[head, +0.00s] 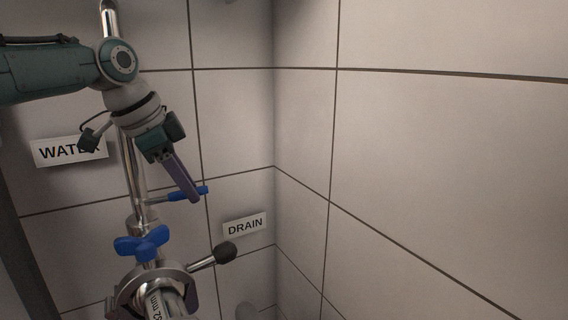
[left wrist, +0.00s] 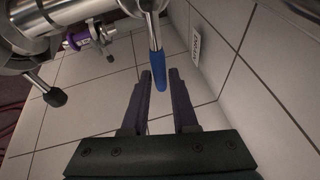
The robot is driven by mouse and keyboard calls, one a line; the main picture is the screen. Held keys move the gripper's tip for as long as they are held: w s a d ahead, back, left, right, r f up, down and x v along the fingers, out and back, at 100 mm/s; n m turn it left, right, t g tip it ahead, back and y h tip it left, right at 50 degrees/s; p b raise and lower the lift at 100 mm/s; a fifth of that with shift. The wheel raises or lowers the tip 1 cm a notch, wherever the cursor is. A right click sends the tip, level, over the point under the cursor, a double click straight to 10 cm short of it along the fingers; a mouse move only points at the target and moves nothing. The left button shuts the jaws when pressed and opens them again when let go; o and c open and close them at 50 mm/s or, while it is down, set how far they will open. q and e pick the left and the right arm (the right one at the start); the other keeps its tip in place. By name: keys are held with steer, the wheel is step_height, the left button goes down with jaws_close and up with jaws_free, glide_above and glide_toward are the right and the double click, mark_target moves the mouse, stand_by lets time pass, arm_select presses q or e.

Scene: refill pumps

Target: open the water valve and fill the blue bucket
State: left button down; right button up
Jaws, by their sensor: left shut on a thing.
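A chrome pipe (head: 137,178) stands against the tiled wall beside the WATER sign (head: 70,151). A lever with a blue grip (head: 174,196) sticks out sideways from it. My left gripper (head: 194,196) reaches down from the upper left and is shut on this blue grip. In the left wrist view the blue grip (left wrist: 157,68) lies between my left fingertips (left wrist: 160,78). One finger hides part of the grip in the head view. No blue bucket is visible, and my right gripper is not in view.
Below are a blue star-shaped knob (head: 142,243) and a metal clamp with a black-knobbed handle (head: 224,253), close under my left gripper. A DRAIN sign (head: 245,225) is on the wall. The space to the right, before the tiled wall (head: 440,150), is clear.

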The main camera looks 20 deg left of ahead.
arm_select(q)
steer(key=shift+s+d+m+h+p, duration=0.2)
steer(key=shift+s+d+m, duration=0.15)
steer(key=shift+m, duration=0.25)
steer(key=shift+s+d+m+h+p, duration=0.1)
steer(key=shift+s+d+m+h, duration=0.1)
steer(key=shift+s+m, duration=0.3)
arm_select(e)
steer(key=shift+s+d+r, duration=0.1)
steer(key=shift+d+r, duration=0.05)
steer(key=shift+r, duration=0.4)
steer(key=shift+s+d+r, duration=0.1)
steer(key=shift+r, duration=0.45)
arm_select(q)
steer(key=shift+w, duration=0.15)
steer(key=c, duration=0.7)
jaws_free()
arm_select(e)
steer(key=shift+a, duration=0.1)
arm_select(q)
steer(key=p+v, duration=0.4)
steer(key=v, duration=0.6)
steer(key=shift+w+p, duration=0.2)
steer(key=shift+p, duration=0.1)
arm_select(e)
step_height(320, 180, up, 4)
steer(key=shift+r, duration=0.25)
